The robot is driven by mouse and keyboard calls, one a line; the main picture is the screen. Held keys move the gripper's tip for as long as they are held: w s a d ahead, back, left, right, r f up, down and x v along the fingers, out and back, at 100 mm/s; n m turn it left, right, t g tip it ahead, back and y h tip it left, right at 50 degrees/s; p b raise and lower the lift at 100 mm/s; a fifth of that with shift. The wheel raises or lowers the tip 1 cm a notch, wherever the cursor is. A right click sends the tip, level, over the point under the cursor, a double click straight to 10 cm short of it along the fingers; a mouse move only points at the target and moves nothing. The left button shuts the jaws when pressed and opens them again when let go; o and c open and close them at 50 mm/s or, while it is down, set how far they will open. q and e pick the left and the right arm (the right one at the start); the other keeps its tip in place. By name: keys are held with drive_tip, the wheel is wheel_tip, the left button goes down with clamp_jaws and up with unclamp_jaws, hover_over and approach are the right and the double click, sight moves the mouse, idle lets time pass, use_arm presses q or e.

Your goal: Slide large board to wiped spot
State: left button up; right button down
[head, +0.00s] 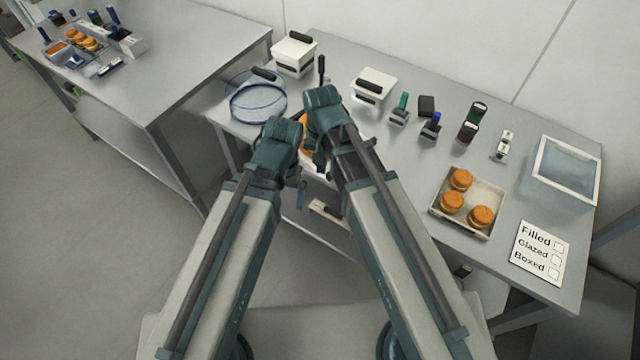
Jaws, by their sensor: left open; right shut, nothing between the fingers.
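My arms reach up over the near edge of the right table, and their wrists are close together. My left gripper (284,140) is open, its fingers mostly hidden by its own wrist. My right gripper (325,104) is shut and empty, just above and right of the left one. A pale surface (312,158) with something orange on it shows in the gap between the wrists. It may be the large board, but the arms cover most of it. The wiped spot cannot be made out.
A round clear-walled container (258,98) stands left of the wrists. White boxes (294,54) (373,86) stand behind. Several small tools stand right of them. A tray (439,211) of orange-brown rounds, a checklist card (541,252) and a clear-lidded bin (566,170) are at right. Another table (190,70) stands left.

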sight(326, 178)
drive_tip(key=shift+s+d+f+m, duration=0.1)
drive_tip(key=shift+s+d+m, duration=0.1)
drive_tip(key=shift+s, duration=0.15)
drive_tip(key=shift+s+d+m, duration=0.1)
drive_tip(key=shift+s+m, duration=0.1)
drive_tip(key=shift+s, duration=0.15)
drive_tip(key=w+f+b, duration=0.1)
drive_tip(key=f+b, duration=0.2)
drive_tip(key=w+f+b, duration=0.1)
drive_tip(key=f+b, duration=0.2)
drive_tip(key=w+d+f+b, duration=0.1)
drive_tip(key=f+b, duration=0.3)
drive_tip(key=shift+w, duration=0.35)
drive_tip(key=shift+d, duration=0.1)
drive_tip(key=shift+w, duration=0.15)
